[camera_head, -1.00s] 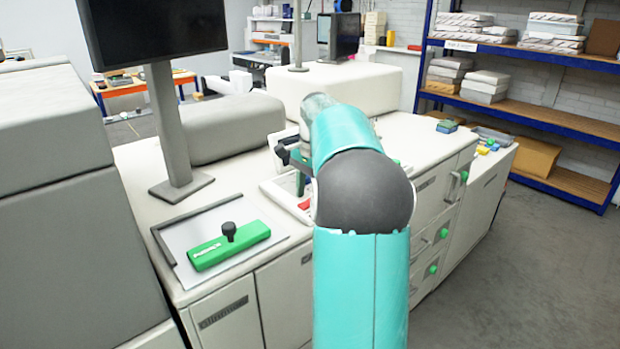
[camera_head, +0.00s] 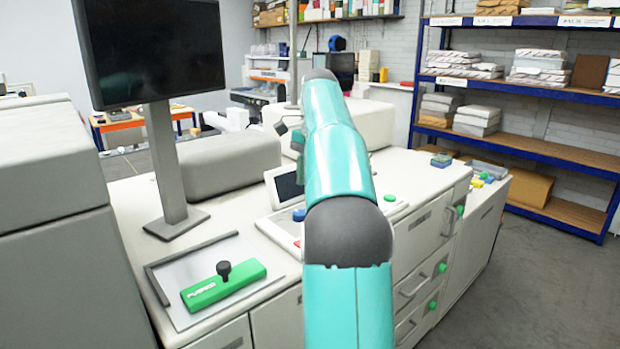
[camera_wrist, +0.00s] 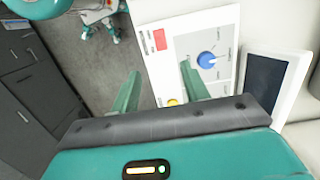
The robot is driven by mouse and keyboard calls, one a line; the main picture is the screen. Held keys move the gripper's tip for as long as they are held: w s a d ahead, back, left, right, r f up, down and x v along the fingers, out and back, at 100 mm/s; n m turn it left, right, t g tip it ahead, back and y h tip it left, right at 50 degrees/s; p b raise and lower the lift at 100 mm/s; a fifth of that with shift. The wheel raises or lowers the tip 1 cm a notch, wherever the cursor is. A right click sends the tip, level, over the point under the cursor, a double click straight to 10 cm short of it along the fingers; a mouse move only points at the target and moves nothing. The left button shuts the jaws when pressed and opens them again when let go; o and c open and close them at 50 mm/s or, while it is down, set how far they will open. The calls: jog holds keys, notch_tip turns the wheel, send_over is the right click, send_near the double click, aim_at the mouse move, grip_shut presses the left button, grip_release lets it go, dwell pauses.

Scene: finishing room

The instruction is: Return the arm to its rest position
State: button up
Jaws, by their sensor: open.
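My teal arm (camera_head: 337,165) reaches up and away over the counter in the head view. Its far end hides most of my gripper there. In the wrist view my gripper (camera_wrist: 159,68) has its two green fingers apart, with nothing between them. Beyond the fingers is a white control panel (camera_wrist: 214,88) with a blue knob (camera_wrist: 207,60), a red label and a yellow button. I see no contact between the fingers and the panel. The blue knob also shows in the head view (camera_head: 299,215), beside my arm.
A green block with a black knob (camera_head: 224,286) lies on a grey tray (camera_head: 172,276) at the left front. A monitor (camera_head: 150,50) on a stand rises behind it. Shelves (camera_head: 530,90) stand at the right. Open floor (camera_head: 530,290) lies at the front right.

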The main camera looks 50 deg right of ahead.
dwell(0.4)
jog(key=s+a+n+t+h, duration=0.2)
jog(key=a+n, duration=0.7)
jog(key=a, duration=1.5)
jog(key=s+a+f+n+t, duration=0.3)
jog(key=s+a+f+n, duration=0.7)
jog(key=s+a+f, duration=0.3)
jog(key=shift+s+a+f, duration=0.2)
jog(key=shift+a+f, duration=0.75)
jog(key=shift+a, duration=0.2)
jog(key=shift+c, duration=1)
jog(key=shift+d, duration=0.2)
